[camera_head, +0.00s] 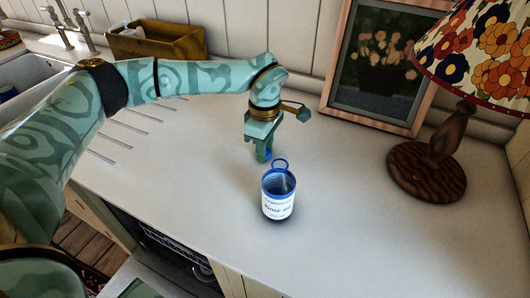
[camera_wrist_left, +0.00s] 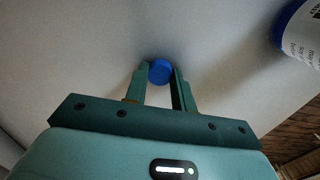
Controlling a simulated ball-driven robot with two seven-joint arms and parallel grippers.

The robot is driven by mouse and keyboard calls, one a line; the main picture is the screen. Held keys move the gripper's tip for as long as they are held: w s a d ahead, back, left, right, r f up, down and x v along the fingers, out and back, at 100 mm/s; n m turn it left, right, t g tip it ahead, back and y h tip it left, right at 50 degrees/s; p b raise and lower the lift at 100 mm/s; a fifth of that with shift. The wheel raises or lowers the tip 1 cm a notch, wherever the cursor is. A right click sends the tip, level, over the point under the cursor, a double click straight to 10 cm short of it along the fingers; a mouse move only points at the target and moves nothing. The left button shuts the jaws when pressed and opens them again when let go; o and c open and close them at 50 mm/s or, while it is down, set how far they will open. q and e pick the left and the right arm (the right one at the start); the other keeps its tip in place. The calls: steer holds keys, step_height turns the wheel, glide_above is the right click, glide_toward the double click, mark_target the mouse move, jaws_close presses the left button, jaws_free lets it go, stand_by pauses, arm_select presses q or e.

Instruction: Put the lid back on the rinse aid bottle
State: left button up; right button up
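The rinse aid bottle (camera_head: 278,204) stands upright on the counter, blue with a white label. Its top is open, and a blue ring (camera_head: 280,163) shows at its far rim. Part of the bottle (camera_wrist_left: 304,36) is at the upper right of the left wrist view. The round blue lid (camera_wrist_left: 160,72) is between the fingertips of my left gripper (camera_wrist_left: 161,76), with a finger against each side. In the head view my left gripper (camera_head: 263,156) points down just behind the bottle, low over the counter. I cannot tell whether the lid touches the counter. My right gripper is not in view.
A lamp with a wooden base (camera_head: 426,172) and a floral shade (camera_head: 480,55) stands at the right. A framed picture (camera_head: 377,65) leans at the back. A brown box (camera_head: 157,42) and sink (camera_head: 30,72) are at the left. The counter right of the bottle is clear.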

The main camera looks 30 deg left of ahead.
arm_select(q)
steer(key=shift+c, duration=0.2)
step_height(320, 180, up, 10)
steer(key=p, duration=0.2)
steer(key=shift+p, duration=0.4)
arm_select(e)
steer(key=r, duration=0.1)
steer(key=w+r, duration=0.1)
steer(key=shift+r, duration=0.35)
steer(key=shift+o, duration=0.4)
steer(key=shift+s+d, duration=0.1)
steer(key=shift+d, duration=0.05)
